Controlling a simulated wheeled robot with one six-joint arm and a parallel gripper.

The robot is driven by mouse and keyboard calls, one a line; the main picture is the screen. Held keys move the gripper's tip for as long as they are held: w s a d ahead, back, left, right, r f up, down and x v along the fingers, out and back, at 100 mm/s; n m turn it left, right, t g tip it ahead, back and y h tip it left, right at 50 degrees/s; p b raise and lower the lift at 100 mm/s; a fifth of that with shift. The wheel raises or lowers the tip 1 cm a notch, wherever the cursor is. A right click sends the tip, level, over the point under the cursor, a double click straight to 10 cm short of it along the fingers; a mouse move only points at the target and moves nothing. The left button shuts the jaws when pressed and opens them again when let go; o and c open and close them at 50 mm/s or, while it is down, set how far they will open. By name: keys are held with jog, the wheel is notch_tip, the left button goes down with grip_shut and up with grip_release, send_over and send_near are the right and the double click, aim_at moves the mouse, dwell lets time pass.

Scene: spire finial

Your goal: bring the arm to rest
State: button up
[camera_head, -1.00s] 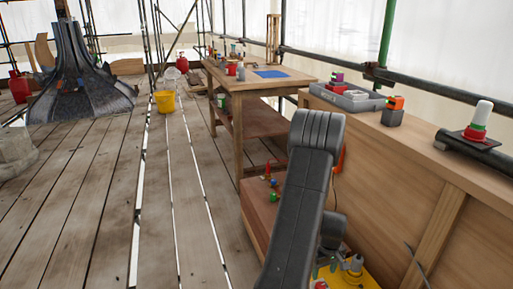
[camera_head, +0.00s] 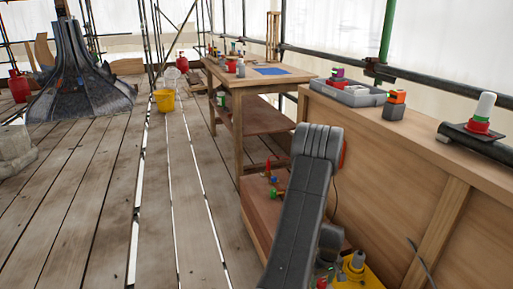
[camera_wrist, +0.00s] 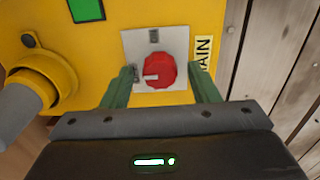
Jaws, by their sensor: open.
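My arm (camera_head: 305,210) rises at the lower middle of the head view, with its grey upper link bent at the top. My gripper (camera_wrist: 160,80) shows in the wrist view with two green fingers apart. Between and beyond the fingertips is a red rotary knob (camera_wrist: 160,72) on a grey square plate, fixed to a yellow box (camera_wrist: 100,40). I cannot tell whether the fingers touch the knob. In the head view the yellow box (camera_head: 358,277) shows only in part at the bottom, and my gripper cannot be made out clearly there.
A wooden workbench (camera_head: 260,82) stands ahead. A long wooden panel (camera_head: 400,150) on the right bears a grey tray (camera_head: 345,94) and a lamp-like item (camera_head: 482,115). A yellow bucket (camera_head: 165,101) stands on the plank floor. The floor (camera_head: 100,210) at left is open.

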jog(key=shift+m, duration=0.8)
jog(key=m, duration=0.6)
jog(key=shift+m, duration=0.4)
jog(key=m, duration=0.4)
jog(key=shift+m, duration=2.8)
